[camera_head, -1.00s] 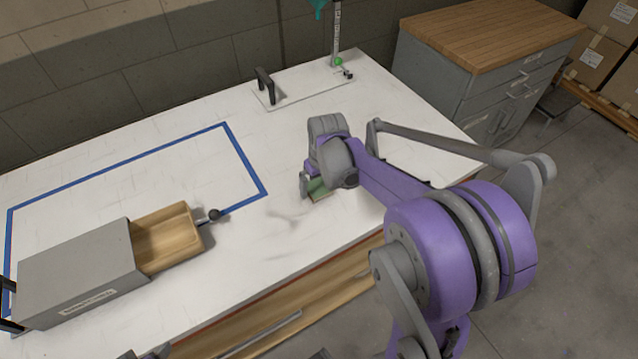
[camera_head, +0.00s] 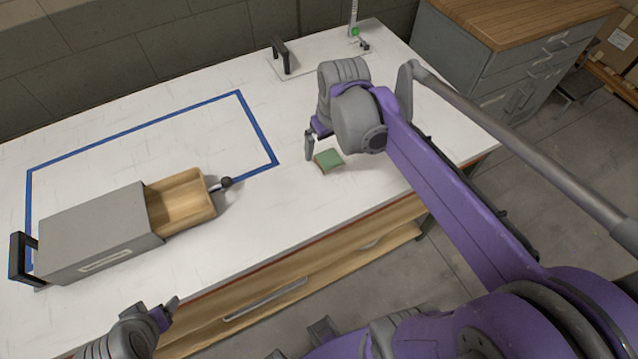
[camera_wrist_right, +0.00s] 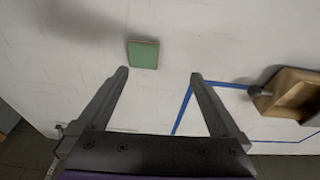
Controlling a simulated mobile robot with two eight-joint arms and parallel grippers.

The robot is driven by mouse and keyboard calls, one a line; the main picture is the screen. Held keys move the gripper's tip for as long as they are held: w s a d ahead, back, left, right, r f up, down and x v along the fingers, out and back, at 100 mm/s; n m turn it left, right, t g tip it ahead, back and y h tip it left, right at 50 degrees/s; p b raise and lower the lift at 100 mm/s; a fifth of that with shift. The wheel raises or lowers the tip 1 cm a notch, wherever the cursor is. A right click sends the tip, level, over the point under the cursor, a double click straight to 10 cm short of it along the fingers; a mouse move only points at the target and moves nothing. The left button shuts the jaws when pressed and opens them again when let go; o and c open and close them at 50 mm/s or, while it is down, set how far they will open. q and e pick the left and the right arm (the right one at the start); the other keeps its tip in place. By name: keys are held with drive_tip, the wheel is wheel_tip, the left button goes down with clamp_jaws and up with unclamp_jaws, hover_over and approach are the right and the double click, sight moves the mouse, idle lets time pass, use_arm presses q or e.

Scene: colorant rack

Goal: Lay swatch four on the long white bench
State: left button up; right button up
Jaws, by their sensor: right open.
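A small square swatch (camera_head: 329,160) with a green top and brownish edge lies on the long white bench (camera_head: 230,235), near its front edge. I cannot read a number on it. It also shows in the right wrist view (camera_wrist_right: 143,54), just beyond the fingertips. My right gripper (camera_wrist_right: 159,75) is open and empty. In the head view the right gripper (camera_head: 312,142) is just behind the swatch, apart from it, with one finger partly hidden. My left gripper (camera_head: 168,312) is at the lower left, in front of the bench; its opening is unclear.
A grey box (camera_head: 95,232) with its wooden drawer (camera_head: 180,200) pulled out stands on the bench at left. Blue tape (camera_head: 130,127) marks a rectangle there. A plate with a black handle (camera_head: 283,57) is at the back. A wood-topped cabinet (camera_head: 455,60) stands beyond. The middle bench is clear.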

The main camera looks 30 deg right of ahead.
drive_tip(key=s+a+f+t, duration=0.1)
drive_tip(key=s+a+f, duration=0.1)
drive_tip(key=s+a, duration=0.1)
drive_tip(key=s+a+f+t, duration=0.1)
drive_tip(key=s+a+f, duration=0.1)
drive_tip(key=s+a, duration=0.2)
drive_tip(key=s+a+f+n+t, duration=0.1)
drive_tip(key=s+a+f, duration=0.1)
drive_tip(key=s+a, duration=0.2)
drive_tip(key=shift+a+f, duration=0.2)
drive_tip(key=shift+f, duration=0.1)
